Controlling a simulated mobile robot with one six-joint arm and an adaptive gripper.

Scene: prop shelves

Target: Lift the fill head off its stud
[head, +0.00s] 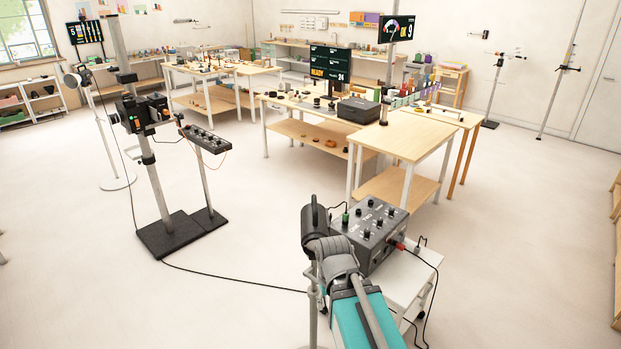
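The fill head looks to be the black cylindrical lamp head (314,228) in the lower middle of the head view. It sits at the top of a thin grey stand (313,312), with a dark upright part on its upper side. My grey and teal arm reaches up from the bottom edge to the lamp head's right side. My gripper (322,246) is at or very near the head, mostly hidden by my own wrist. I cannot tell whether its fingers touch the head, and the stud is hidden.
A dark control box (370,232) with knobs and cables stands on a white cart (405,278) just right of the lamp head. A black cable crosses the floor leftward to a column stand (160,185). Wooden tables (408,135) stand behind. Open floor lies left and right.

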